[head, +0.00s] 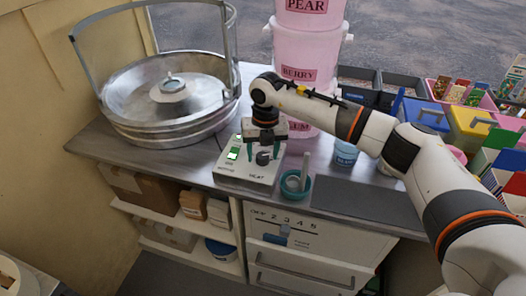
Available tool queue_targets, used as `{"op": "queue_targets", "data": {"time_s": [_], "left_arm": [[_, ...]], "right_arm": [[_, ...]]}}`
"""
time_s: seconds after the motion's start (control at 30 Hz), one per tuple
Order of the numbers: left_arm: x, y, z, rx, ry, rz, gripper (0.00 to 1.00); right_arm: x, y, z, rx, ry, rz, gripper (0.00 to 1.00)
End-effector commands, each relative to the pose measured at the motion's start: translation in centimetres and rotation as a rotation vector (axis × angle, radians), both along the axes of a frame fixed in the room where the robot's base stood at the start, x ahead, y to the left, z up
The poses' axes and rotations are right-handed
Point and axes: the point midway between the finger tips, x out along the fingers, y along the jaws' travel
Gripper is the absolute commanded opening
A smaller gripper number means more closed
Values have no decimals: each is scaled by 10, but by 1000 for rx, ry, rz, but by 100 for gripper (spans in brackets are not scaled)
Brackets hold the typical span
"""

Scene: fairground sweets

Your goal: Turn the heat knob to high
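The heat knob (262,158) is a small dark round knob on top of a white control box (232,173) on the counter. Lettering that seems to read HEAT is beside it. A lit green switch (233,154) is on the box's left part. My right gripper (263,152) comes down from above, its green-tipped fingers apart, one on each side of the knob. I cannot tell whether the fingers touch it. The knob's pointer direction is too small to read. My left gripper is not in view.
A metal floss pan (116,112) stands left of the box. A teal cup (296,187) with a metal scoop is close on its right. Pink tubs (301,52) stand behind. My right arm spans the counter's right side. A grey mat (357,203) lies bare at front right.

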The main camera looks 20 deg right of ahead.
Motion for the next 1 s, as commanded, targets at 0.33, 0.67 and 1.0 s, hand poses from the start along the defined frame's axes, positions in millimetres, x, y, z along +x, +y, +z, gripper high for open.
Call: {"op": "queue_targets", "data": {"time_s": [0.33,0.67,1.0], "left_arm": [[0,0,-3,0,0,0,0],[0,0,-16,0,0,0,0],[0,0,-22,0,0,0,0]], "right_arm": [[0,0,8,0,1,1,55],[0,-4,73,1,-2,1,55],[-1,-6,117,-1,2,0,55]]}}
